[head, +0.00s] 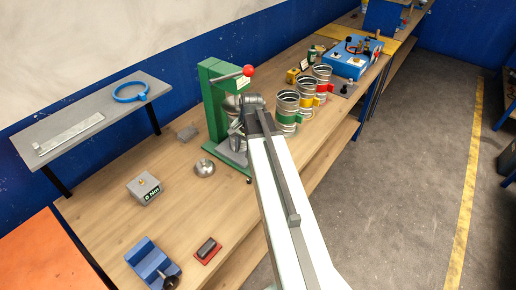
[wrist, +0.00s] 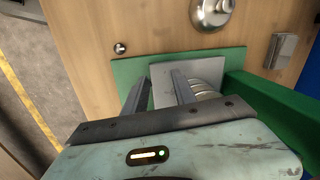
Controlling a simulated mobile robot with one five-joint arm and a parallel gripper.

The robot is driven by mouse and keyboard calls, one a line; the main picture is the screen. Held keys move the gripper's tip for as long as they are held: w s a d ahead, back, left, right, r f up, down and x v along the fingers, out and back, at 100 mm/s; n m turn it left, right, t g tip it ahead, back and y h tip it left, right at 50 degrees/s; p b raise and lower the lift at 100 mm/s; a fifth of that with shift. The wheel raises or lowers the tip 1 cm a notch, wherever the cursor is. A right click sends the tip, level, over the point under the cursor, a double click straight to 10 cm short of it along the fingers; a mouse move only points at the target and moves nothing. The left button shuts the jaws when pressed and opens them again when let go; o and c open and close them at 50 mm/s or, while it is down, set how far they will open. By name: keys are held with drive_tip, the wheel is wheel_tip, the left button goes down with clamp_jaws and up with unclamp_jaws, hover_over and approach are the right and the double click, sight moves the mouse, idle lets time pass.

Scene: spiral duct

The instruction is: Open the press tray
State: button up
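The green press (head: 213,100) stands on the workbench, its lever ending in a red knob (head: 248,71). Its green base (wrist: 125,72) and a flat grey plate on it, seemingly the press tray (wrist: 163,94), show in the wrist view. My gripper (wrist: 157,78) is over the base with its fingers apart. The right finger overlaps the plate and the left finger is beside it; I cannot tell whether they touch it. Ribbed metal (wrist: 207,82) lies right of the fingers. In the head view my gripper (head: 236,136) is at the press front, where my arm partly hides the tray.
Ribbed metal cans with green (head: 287,115), yellow (head: 305,90) and red (head: 322,78) bands stand right of the press. A round metal piece (head: 204,168) and a grey box (head: 144,189) are nearer. The floor aisle (head: 410,150) on the right is clear.

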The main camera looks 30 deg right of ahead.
drive_tip(key=s+d+r+m, duration=0.2)
drive_tip(key=s+d, duration=0.1)
drive_tip(key=d, duration=0.6)
drive_tip(key=f+b, duration=0.2)
drive_tip(key=w+f+b, duration=0.1)
drive_tip(key=f+b, duration=0.1)
drive_tip(key=f, duration=0.1)
drive_tip(key=a+f+b, duration=0.1)
drive_tip(key=f+b, duration=0.2)
drive_tip(key=shift+w+f, duration=0.15)
drive_tip(key=shift+f, duration=0.1)
drive_tip(key=shift+r, duration=0.1)
clamp_jaws()
drive_tip(key=shift+w, duration=0.15)
idle(0.3)
